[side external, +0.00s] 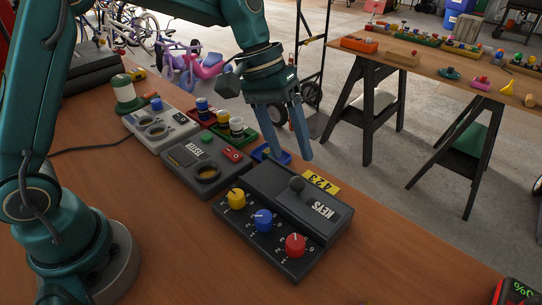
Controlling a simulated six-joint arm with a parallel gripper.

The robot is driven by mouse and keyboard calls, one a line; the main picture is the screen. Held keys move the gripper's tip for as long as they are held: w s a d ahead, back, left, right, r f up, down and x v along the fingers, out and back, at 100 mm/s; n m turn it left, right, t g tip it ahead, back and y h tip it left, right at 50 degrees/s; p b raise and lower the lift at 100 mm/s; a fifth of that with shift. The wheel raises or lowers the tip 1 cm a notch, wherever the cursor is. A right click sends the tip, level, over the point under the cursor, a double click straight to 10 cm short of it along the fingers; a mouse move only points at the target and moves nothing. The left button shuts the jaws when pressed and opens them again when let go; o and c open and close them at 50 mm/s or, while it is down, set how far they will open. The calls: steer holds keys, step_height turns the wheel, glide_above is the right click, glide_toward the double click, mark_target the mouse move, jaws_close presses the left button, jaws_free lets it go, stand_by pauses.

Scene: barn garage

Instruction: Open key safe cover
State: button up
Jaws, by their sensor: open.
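The key safe (277,242) is a dark box on the wooden bench in the side view. Its cover (300,200) is the raised dark lid marked KEYS, with a round dark knob (297,184), and it looks shut. In front of the cover sit a yellow dial (236,198), a blue dial (263,220) and a red dial (295,245). A yellow label reading 423 (321,181) lies at the safe's back edge. My gripper (294,158) is open and empty, pointing down above and behind the safe, apart from the knob.
A grey tester box (206,165) stands left of the safe, with a lighter device (160,131) beyond it. A green tray (240,139) of coloured cylinders and a blue tray (262,154) sit behind.

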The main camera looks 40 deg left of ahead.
mark_target(295, 178)
step_height(295, 178, down, 2)
steer(key=shift+s+d, duration=0.1)
steer(key=shift+d, duration=0.05)
steer(key=shift+x, duration=2.15)
steer(key=shift+s, duration=0.1)
jaws_close()
